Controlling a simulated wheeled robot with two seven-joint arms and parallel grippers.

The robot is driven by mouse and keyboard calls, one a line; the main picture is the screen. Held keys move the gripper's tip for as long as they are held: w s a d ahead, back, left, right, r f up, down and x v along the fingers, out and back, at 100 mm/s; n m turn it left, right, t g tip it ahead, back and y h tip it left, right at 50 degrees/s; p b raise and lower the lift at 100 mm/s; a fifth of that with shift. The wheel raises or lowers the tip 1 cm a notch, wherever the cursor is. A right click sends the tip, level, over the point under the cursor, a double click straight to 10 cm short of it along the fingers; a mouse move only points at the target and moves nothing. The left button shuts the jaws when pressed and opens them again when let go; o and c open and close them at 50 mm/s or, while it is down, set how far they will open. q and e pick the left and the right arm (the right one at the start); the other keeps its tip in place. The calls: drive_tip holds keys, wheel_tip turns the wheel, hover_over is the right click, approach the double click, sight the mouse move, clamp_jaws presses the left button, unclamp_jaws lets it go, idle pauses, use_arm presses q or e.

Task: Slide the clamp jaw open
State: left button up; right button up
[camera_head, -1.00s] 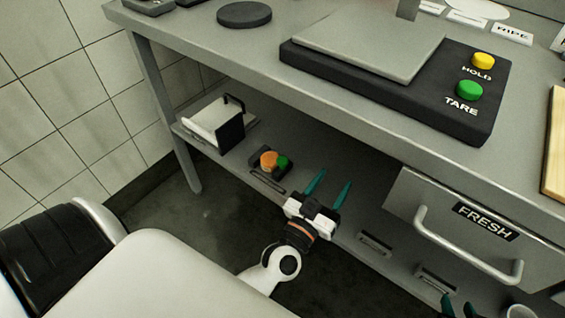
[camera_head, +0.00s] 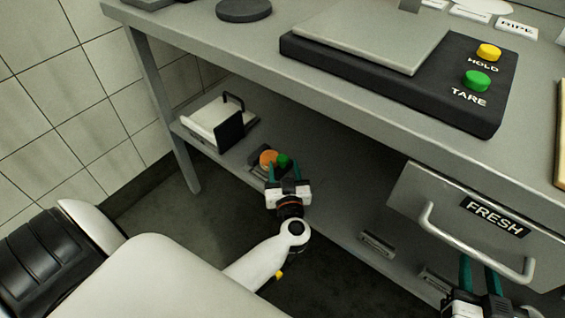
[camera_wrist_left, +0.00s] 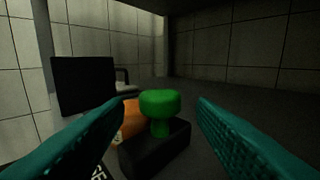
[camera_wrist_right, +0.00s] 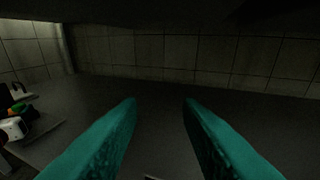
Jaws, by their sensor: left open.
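A clamp-like device stands on the lower shelf at the left in the head view, with a white body, a black upright plate (camera_head: 230,132) and a black handle (camera_head: 234,99). The black plate also shows in the left wrist view (camera_wrist_left: 83,86). Beside it is a dark box (camera_wrist_left: 155,150) with a green mushroom knob (camera_wrist_left: 160,101) and an orange knob (camera_head: 268,158). My left gripper (camera_head: 284,166) is open and empty, pointing at this box; the green knob is between its fingers in the wrist view, apart from both. My right gripper (camera_head: 479,264) is open and empty near the drawer handle.
The FRESH drawer (camera_head: 412,195) with its bar handle (camera_head: 470,247) is at the right. The tabletop overhangs the shelf and carries a scale (camera_head: 340,80) with HOLD and TARE buttons. Shelf space right of the knob box looks clear.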

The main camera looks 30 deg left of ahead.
sight(283, 165)
use_arm(q)
drive_tip(key=shift+x, duration=1.65)
use_arm(e)
drive_tip(key=shift+w+a+r+t+y, duration=0.15)
drive_tip(key=shift+r+t, duration=0.25)
drive_tip(key=shift+r, duration=0.2)
drive_tip(key=shift+w+a+r+t+y, duration=0.1)
drive_tip(key=shift+r+t+y, duration=0.1)
drive_tip(key=shift+r+t, duration=0.3)
drive_tip(key=shift+w+a+r+t+y, duration=0.15)
drive_tip(key=shift+r+t, duration=0.15)
drive_tip(key=shift+r, duration=0.35)
use_arm(q)
drive_tip(key=shift+c, duration=0.5)
use_arm(e)
drive_tip(key=shift+s, duration=0.1)
